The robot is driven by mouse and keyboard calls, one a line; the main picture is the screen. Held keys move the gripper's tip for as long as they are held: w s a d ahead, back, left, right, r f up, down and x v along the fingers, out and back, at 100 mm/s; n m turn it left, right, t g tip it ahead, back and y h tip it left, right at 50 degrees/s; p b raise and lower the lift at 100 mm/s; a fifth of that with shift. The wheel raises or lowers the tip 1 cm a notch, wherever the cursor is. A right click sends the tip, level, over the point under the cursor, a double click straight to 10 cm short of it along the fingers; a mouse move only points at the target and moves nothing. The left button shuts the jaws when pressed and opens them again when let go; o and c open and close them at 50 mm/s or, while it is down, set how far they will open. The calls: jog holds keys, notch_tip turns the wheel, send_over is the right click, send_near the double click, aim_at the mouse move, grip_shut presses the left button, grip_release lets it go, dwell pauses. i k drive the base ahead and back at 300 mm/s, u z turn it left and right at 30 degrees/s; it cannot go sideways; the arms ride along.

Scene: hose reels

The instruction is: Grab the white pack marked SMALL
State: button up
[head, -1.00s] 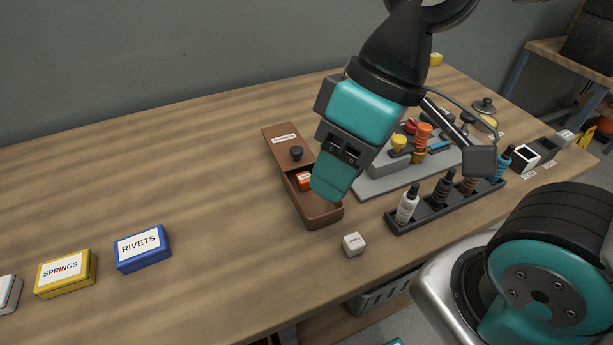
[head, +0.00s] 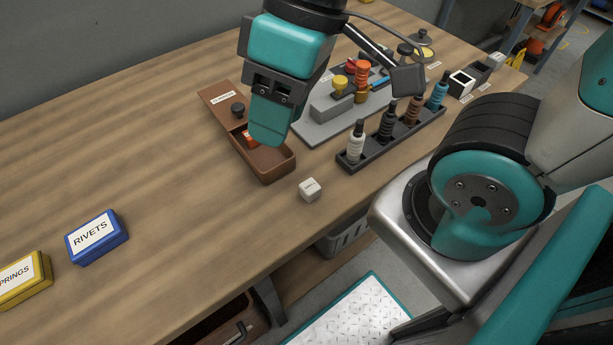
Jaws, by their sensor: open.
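A small white pack (head: 310,190) sits on the wooden table near its front edge, in front of the brown box; dark print shows on it but is too small to read. My gripper (head: 270,125) is above and behind the white pack, in front of the brown box in the picture. It is open, seen from the side, and nothing shows in it. The pack stands apart from the gripper and is fully visible.
The brown box (head: 283,171) holds an orange pack (head: 248,139), partly hidden by my gripper. A dark rack (head: 400,134) of several bottles stands right of the white pack. Blue RIVETS (head: 97,237) and yellow SPRINGS (head: 22,279) boxes lie left. The table between is clear.

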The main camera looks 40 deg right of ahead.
aim_at(309, 189)
jog(key=z, duration=0.45)
jog(key=k, duration=1.7)
jog(key=u, duration=0.9)
jog(key=i, duration=1)
